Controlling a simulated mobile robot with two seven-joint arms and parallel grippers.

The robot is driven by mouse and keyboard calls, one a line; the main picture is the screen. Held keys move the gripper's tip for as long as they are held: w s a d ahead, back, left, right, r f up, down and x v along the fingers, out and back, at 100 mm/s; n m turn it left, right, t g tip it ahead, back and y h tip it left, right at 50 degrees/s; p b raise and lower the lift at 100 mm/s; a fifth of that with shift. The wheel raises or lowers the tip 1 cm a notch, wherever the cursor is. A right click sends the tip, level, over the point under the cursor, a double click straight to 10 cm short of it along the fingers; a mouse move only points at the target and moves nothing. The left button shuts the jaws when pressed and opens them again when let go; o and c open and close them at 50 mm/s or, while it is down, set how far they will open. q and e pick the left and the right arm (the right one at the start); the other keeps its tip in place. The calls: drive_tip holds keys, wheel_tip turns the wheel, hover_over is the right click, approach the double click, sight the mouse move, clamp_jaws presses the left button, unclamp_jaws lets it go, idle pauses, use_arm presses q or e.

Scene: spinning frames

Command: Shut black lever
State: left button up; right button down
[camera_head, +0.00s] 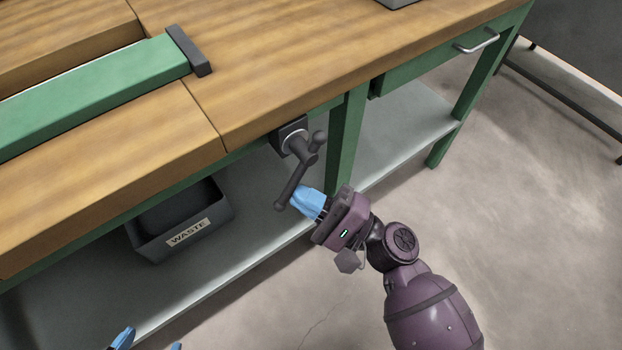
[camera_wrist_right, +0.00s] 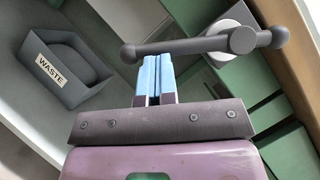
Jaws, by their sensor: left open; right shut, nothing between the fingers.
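The black lever (camera_head: 294,180) is on a mount under the front edge of the wooden workbench, and it slants down and left in the head view. In the right wrist view the lever (camera_wrist_right: 185,46) runs nearly level, with a round knob at its left end. My right gripper (camera_head: 297,200) has its blue fingers shut with nothing between them, close beside the lever's lower end. In the right wrist view the fingertips (camera_wrist_right: 156,58) sit just below the lever; I cannot tell whether they touch it. My left gripper (camera_head: 149,344) is open at the bottom edge, mostly out of frame.
A grey waste bin (camera_head: 163,247) stands on the lower shelf, left of the lever. A green bench leg (camera_head: 345,140) is just right of the lever. A drawer with a metal handle (camera_head: 476,42) is further right. The floor in front is clear.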

sight(280, 204)
drive_tip(key=shift+s+a, duration=0.25)
drive_tip(key=shift+a, duration=0.05)
drive_tip(key=s+a+r, duration=0.2)
drive_tip(key=a+r, duration=0.1)
drive_tip(key=shift+r, duration=0.2)
use_arm(q)
drive_tip(key=shift+w+a, duration=0.1)
drive_tip(key=shift+a, duration=0.25)
use_arm(e)
drive_tip(key=shift+s+a+r, duration=0.25)
drive_tip(key=shift+a+r, duration=0.1)
drive_tip(key=shift+r, duration=0.5)
drive_tip(key=shift+s, duration=0.1)
